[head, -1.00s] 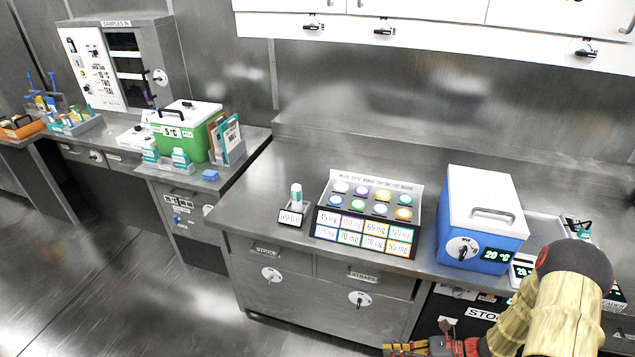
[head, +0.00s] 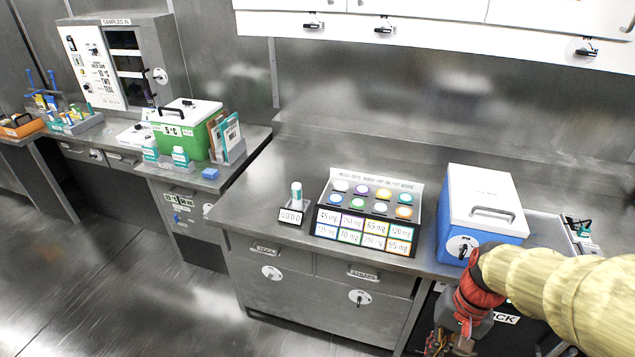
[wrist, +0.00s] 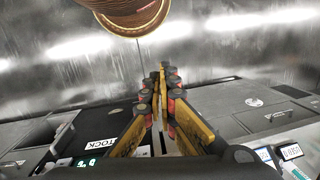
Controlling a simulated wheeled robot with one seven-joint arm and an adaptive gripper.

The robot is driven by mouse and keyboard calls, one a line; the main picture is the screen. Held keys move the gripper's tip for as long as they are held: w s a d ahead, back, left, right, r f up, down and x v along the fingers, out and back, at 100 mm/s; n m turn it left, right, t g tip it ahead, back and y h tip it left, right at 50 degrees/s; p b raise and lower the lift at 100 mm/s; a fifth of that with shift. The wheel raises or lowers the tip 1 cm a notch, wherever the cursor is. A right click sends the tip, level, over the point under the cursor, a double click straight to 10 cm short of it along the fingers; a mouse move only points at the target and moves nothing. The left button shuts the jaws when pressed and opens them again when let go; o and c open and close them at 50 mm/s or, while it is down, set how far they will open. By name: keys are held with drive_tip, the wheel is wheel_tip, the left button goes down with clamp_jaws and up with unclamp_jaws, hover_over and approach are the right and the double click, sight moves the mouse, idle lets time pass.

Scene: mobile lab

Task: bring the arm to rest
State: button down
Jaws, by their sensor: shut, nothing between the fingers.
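My arm comes in from the right edge of the head view, in a cream ribbed sleeve with a red section near the wrist. My gripper (head: 450,343) hangs at the bottom of the head view, in front of the counter's lower front and partly cut off by the frame edge. In the wrist view my gripper (wrist: 160,80) shows its yellow and dark fingers brought together, with nothing between them. It touches nothing that I can see.
A blue cooler with a white lid (head: 483,205) stands on the counter close behind my arm. A rack of coloured round caps (head: 368,213) and a small bottle (head: 296,194) stand left of it. A green box (head: 186,130) is further left. Open floor (head: 130,290) lies at lower left.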

drive_tip(key=s+a+r+n+t+h, duration=0.1)
drive_tip(key=a+r+n+t, duration=0.1)
drive_tip(key=r, duration=0.6)
drive_tip(key=s+a+r+n+t, duration=0.2)
drive_tip(key=a+r+t, duration=0.1)
drive_tip(key=r, duration=0.5)
drive_tip(key=shift+a+n+t+h, duration=0.25)
drive_tip(key=shift+n+t+h, duration=0.15)
drive_tip(key=shift+t, duration=0.3)
